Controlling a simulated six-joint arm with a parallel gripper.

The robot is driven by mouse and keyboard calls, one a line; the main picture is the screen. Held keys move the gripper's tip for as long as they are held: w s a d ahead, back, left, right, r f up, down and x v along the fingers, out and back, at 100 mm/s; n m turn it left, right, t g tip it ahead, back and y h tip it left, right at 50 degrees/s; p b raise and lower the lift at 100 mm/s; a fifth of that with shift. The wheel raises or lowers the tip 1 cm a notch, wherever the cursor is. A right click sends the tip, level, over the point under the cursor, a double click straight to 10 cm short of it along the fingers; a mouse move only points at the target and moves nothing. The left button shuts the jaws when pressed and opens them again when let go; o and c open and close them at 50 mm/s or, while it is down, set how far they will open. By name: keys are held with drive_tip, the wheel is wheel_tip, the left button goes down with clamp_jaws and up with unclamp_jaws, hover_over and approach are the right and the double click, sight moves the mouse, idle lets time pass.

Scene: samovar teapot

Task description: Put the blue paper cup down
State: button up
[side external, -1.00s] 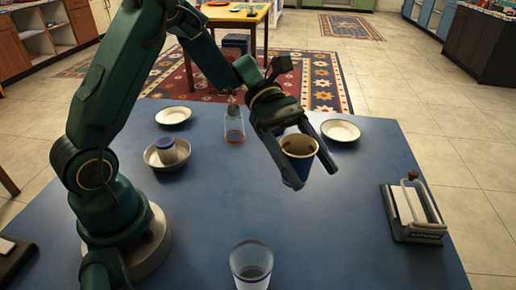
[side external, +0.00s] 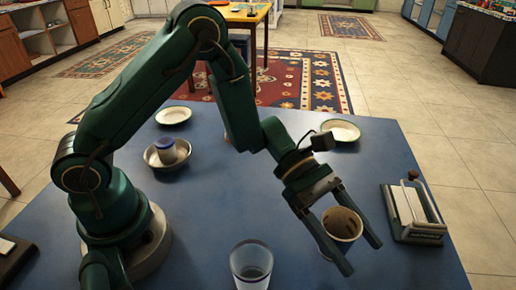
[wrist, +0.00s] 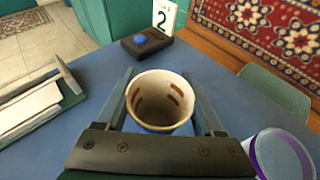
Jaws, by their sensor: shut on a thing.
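The blue paper cup (side external: 341,225) has a cream inside with brown marks and is upright or nearly so. My gripper (side external: 357,258) is shut on it, one finger on each side. In the wrist view the cup (wrist: 160,100) sits between the fingers of my gripper (wrist: 160,92), its open mouth toward the camera. Its base is mostly hidden, so I cannot tell whether it touches the blue table (side external: 300,190).
A clear glass (side external: 251,265) stands at the front, left of the cup. A napkin holder (side external: 412,212) is at the right. Plates (side external: 340,131) (side external: 174,116) and a bowl (side external: 158,163) with a small cup (side external: 168,150) stand farther back. A black box with a blue button (wrist: 146,42) shows in the wrist view.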

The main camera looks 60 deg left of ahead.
sight(344, 252)
drive_tip(key=shift+f, duration=1.7)
drive_tip(key=shift+f, duration=0.15)
drive_tip(key=o, duration=0.8)
